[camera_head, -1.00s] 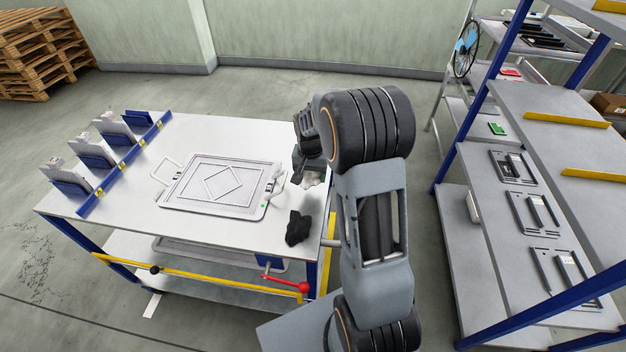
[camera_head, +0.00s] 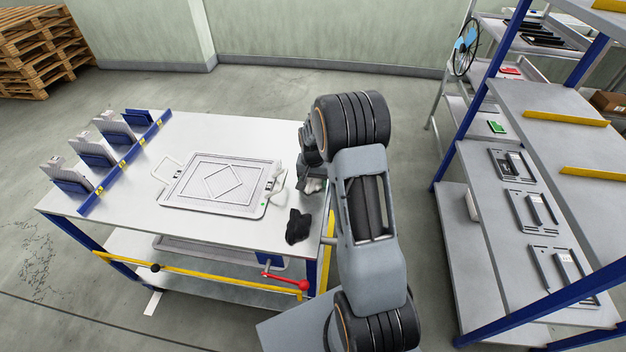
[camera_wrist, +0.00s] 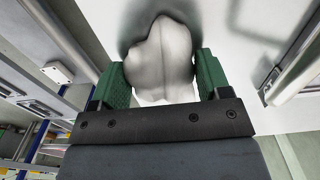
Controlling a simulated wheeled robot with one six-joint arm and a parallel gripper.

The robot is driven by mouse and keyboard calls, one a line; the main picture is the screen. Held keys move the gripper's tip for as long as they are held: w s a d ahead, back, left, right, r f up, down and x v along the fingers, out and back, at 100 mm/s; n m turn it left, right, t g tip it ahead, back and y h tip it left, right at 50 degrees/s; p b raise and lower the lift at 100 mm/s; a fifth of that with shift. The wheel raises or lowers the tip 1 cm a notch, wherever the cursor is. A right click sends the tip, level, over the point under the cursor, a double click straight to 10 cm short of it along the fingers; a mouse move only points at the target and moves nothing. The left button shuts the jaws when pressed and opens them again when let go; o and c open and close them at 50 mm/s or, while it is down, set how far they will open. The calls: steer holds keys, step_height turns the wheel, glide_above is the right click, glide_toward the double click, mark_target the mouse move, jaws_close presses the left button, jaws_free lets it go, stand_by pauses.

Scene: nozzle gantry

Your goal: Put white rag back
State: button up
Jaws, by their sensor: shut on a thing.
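The white rag (camera_wrist: 162,58) fills the space between the two green fingers of my gripper (camera_wrist: 162,80) in the wrist view. My gripper is shut on it. In the head view my arm hides most of the gripper, and a pale bit of the rag (camera_head: 312,185) shows just below the wrist, at the right end of the white table (camera_head: 225,135). I cannot tell whether the rag touches the tabletop.
A black rag (camera_head: 298,226) lies near the table's front right corner. A framed tray (camera_head: 185,201) with handles lies mid-table. Blue racks with cards (camera_head: 122,165) line the left edge. A grey shelf unit (camera_head: 480,190) with blue posts stands at right.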

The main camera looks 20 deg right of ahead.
steer(key=shift+f, duration=0.2)
steer(key=o, duration=0.9)
step_height(320, 180, up, 12)
steer(key=s+a+r+n+t, duration=0.25)
steer(key=s+a+r, duration=0.35)
steer(key=s+r, duration=0.3)
steer(key=s+a+n, duration=0.2)
steer(key=s, duration=0.4)
steer(key=s+a+n+t, duration=0.1)
steer(key=s+a+n, duration=0.1)
steer(key=s, duration=0.4)
steer(key=shift+s+a+f, duration=0.2)
steer(key=shift+a+f, duration=0.1)
steer(key=shift+f, duration=0.1)
